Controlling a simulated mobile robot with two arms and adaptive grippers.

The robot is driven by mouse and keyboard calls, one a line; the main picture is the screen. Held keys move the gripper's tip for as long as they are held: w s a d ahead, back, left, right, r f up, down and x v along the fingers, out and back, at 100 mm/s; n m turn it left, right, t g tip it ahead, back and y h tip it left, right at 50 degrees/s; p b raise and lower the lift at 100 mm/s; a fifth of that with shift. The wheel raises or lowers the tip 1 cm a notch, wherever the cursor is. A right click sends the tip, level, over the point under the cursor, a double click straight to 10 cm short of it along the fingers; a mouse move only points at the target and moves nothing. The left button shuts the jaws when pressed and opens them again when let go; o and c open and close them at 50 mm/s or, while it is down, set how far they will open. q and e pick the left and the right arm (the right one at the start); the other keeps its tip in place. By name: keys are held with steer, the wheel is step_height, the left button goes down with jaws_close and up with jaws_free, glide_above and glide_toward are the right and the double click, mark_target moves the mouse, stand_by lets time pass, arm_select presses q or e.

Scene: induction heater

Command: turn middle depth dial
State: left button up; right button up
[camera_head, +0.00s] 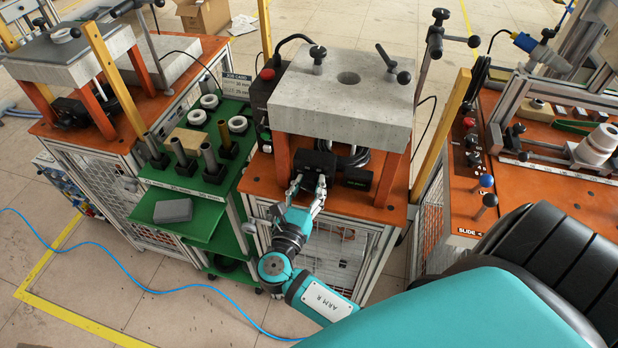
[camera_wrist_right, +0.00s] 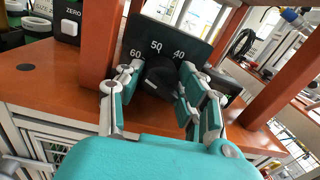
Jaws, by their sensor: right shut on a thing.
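The middle induction heater has a grey block (camera_head: 345,97) on orange legs above an orange table top (camera_head: 365,205). Under the block sits a dark dial panel (camera_wrist_right: 190,42), marked 60, 50 and 40 in the right wrist view. The black depth dial (camera_wrist_right: 161,76) is below the 50 mark. My right gripper (camera_head: 308,187) reaches in from the front and is shut on the dial, with its fingers on either side of it in the right wrist view (camera_wrist_right: 160,82). The fingers partly hide the dial. My left gripper is not in view.
A green cart (camera_head: 228,185) with several cylinders stands to the left. Another orange bench (camera_head: 540,190) with a slide is at the right. A blue cable (camera_head: 130,283) lies on the floor.

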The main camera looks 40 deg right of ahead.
steer(key=o, duration=1.1)
steer(key=shift+o, duration=0.2)
steer(key=shift+a, duration=0.1)
steer(key=v, duration=1.2)
